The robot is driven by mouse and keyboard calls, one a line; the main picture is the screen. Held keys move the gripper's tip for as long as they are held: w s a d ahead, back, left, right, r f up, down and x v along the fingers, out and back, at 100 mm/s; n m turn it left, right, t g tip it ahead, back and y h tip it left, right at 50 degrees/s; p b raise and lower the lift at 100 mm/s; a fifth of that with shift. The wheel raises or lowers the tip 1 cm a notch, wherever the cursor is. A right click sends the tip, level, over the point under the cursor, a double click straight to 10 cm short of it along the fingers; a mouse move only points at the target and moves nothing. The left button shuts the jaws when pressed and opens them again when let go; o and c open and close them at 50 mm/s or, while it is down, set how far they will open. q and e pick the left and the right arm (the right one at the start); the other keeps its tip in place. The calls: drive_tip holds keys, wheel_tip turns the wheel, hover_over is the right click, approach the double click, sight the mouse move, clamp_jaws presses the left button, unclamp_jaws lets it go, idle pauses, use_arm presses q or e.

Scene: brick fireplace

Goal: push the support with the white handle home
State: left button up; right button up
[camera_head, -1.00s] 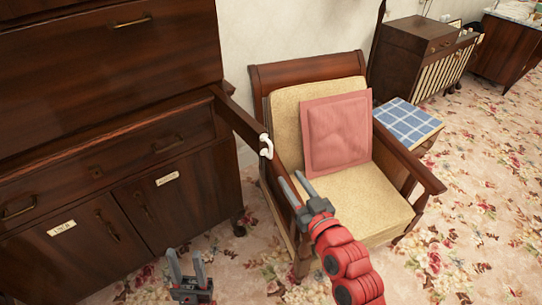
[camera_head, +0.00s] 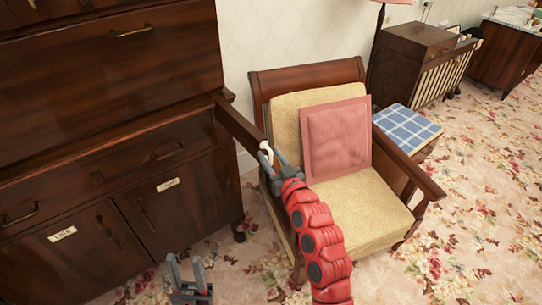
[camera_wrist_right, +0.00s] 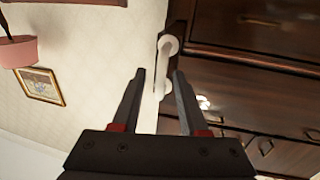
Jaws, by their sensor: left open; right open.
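The support (camera_head: 238,124) is a dark wooden bar sticking out from the front of the bureau toward the armchair. Its white handle (camera_head: 265,148) is at the outer end, partly hidden by my right gripper (camera_head: 268,158). In the right wrist view the handle (camera_wrist_right: 168,48) shows at and just beyond the fingertips of the open right gripper (camera_wrist_right: 159,74), in line with the gap between them. Contact cannot be told. The support also shows there as a dark bar (camera_wrist_right: 181,22). My left gripper (camera_head: 185,260) is open and empty, low in front of the bureau doors.
The bureau (camera_head: 100,100) with drawers and doors fills the left. A cushioned armchair (camera_head: 350,207) stands right beside the support's end, under my right arm. A stool with a blue checked top (camera_head: 407,128) is beyond it. Flowered carpet (camera_head: 470,220) is clear at right.

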clamp_jaws()
idle(1.4)
